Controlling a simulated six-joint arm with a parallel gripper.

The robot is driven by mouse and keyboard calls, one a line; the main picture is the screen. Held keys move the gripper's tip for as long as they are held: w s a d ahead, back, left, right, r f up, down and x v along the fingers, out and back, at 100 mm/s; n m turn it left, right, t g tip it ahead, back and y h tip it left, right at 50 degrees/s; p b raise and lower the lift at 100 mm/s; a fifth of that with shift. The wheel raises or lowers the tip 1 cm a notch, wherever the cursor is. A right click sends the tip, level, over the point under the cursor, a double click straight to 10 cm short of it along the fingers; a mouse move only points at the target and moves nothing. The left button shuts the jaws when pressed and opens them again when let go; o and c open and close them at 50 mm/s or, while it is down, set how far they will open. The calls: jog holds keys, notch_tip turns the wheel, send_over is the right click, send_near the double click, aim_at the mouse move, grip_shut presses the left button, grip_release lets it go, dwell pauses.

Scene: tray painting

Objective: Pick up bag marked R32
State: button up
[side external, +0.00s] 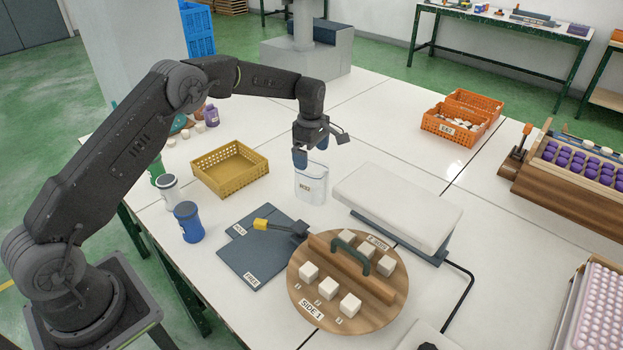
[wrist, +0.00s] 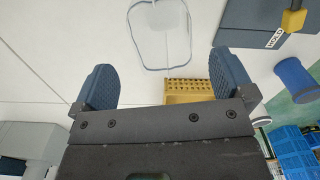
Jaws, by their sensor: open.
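The bag marked R32 (side external: 311,187) is a clear, pale pouch standing on the white table, with a small dark-lettered label on its front. My gripper (side external: 309,155) is just above the bag's top edge, pointing down with its blue fingers apart. In the wrist view the open gripper (wrist: 165,78) has empty space between its two blue fingers. The bag's outlined mouth (wrist: 160,66) shows ahead of the fingers in that view, and nothing is gripped. I cannot tell whether a finger touches the bag's rim.
A yellow crate (side external: 217,186) stands left of the bag. A white padded block (side external: 395,205) is close on its right. A round wooden board (side external: 300,318) with white cubes and a dark mat (side external: 255,273) lie in front.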

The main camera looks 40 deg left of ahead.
aim_at(311, 178)
jog(key=shift+s+d+f, duration=0.1)
jog(key=shift+f, duration=1.5)
jog(key=shift+s+d+f, duration=0.1)
jog(key=shift+f, duration=1.45)
jog(key=c, duration=1)
jog(key=shift+r, duration=0.15)
